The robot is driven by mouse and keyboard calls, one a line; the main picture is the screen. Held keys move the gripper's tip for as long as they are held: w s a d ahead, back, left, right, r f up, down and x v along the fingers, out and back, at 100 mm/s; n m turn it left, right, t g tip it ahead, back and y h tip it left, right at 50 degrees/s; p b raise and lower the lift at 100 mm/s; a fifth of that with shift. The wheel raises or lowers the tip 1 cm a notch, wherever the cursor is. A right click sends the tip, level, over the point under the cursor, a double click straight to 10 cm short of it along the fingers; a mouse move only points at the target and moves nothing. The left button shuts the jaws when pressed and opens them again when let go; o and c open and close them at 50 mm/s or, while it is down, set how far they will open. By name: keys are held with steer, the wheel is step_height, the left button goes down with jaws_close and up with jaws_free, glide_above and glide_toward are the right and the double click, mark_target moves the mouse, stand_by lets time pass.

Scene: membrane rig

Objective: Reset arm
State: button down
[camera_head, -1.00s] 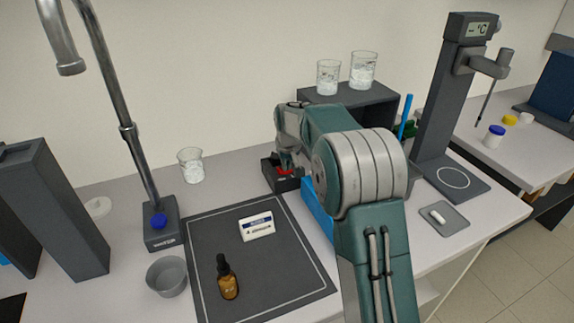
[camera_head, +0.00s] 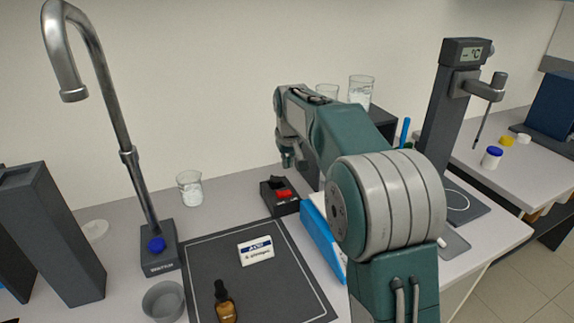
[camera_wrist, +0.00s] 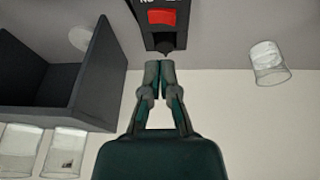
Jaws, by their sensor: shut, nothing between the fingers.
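My gripper (camera_wrist: 159,66) is shut and empty in the wrist view, its fingertips together. In the head view my gripper (camera_head: 287,160) hangs at the end of my arm, above and apart from a small black device with a red switch (camera_head: 280,196). The same black device with its red patch (camera_wrist: 162,17) shows just beyond the fingertips in the wrist view. My arm reaches up from the lower right and hides part of the bench behind it.
A dark mat (camera_head: 208,257) holds a labelled white card (camera_head: 256,251) and a brown dropper bottle (camera_head: 225,303). A grey bowl (camera_head: 163,301) and a metal tap (camera_head: 125,150) stand left. A beaker (camera_head: 190,188) stands behind the mat. A blue box (camera_head: 318,236) lies beside my arm.

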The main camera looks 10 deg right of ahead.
steer(key=s+r+t, duration=0.1)
steer(key=s+r, duration=0.2)
steer(key=s, duration=0.6)
steer(key=s+r, duration=0.3)
steer(key=s, duration=0.7)
steer(key=s+f+m, duration=0.1)
steer(key=s+f, duration=0.2)
steer(key=s, duration=0.6)
steer(key=s+f+t, duration=0.1)
steer(key=s+f, duration=0.2)
steer(key=s, duration=0.6)
steer(key=shift+s+d+m, duration=0.35)
steer(key=shift+d+m, duration=0.05)
steer(key=shift+r, duration=0.1)
